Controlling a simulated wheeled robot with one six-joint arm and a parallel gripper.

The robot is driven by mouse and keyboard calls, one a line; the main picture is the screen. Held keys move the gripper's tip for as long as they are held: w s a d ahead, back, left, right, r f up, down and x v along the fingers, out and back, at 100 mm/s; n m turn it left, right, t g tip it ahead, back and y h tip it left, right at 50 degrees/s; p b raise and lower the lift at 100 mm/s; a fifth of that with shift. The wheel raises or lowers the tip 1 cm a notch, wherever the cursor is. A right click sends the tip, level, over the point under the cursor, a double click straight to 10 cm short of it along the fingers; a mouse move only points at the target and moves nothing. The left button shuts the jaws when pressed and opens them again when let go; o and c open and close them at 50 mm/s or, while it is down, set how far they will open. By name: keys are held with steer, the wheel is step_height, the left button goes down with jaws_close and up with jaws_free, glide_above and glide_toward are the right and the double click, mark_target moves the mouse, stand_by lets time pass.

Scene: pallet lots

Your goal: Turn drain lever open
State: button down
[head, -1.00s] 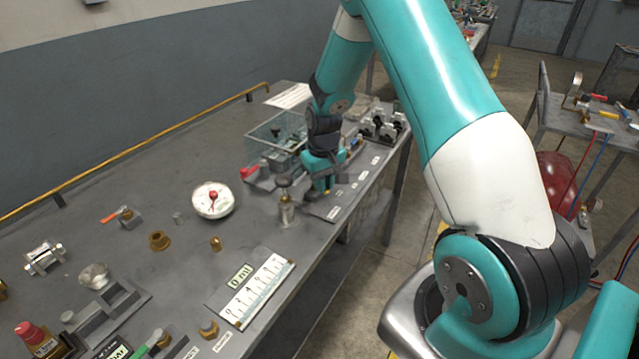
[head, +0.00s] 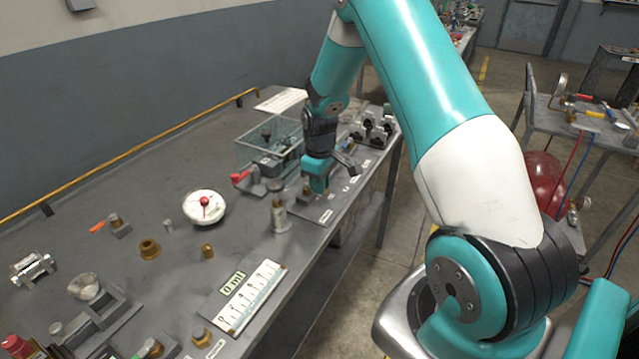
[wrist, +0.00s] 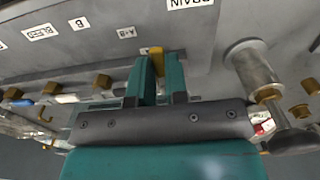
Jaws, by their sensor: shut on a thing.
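My gripper (wrist: 158,62) is low over the bench's front strip, and its two teal fingers are close together around a small brass-yellow part (wrist: 156,64). This looks like the drain lever; most of it is hidden between the fingers. A white DRAIN label (wrist: 190,3) lies on the panel just beyond the fingertips, with a smaller label to its left. In the head view my gripper (head: 312,193) is pointed down near the bench's right edge, and the lever cannot be made out there.
A metal cylinder (head: 278,215) stands close to the gripper. A red-handled valve (head: 249,182) and a clear tank (head: 272,147) are behind it. Several black-knobbed fittings (head: 374,128) stand beyond the gripper.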

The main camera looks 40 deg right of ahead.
steer(key=c, duration=1.1)
jaws_free()
step_height(320, 180, up, 18)
steer(key=shift+f+b, duration=0.25)
steer(key=shift+b, duration=0.65)
steer(key=s+a+r+n+y, duration=0.15)
steer(key=s+a, duration=0.25)
steer(key=a, duration=0.5)
steer(key=s+a+r, duration=0.2)
steer(key=s+a, duration=0.2)
steer(key=a, duration=0.4)
steer(key=s+a+y, duration=0.1)
steer(key=s+a, duration=0.3)
steer(key=s, duration=0.2)
steer(key=s+a+n, duration=0.1)
steer(key=s+a, duration=0.2)
steer(key=s, duration=0.2)
steer(key=s+a+y, duration=0.1)
steer(key=s+a, duration=0.3)
steer(key=s, duration=0.2)
steer(key=shift+s+a+r+y, duration=0.3)
steer(key=shift+s+a+y, duration=0.05)
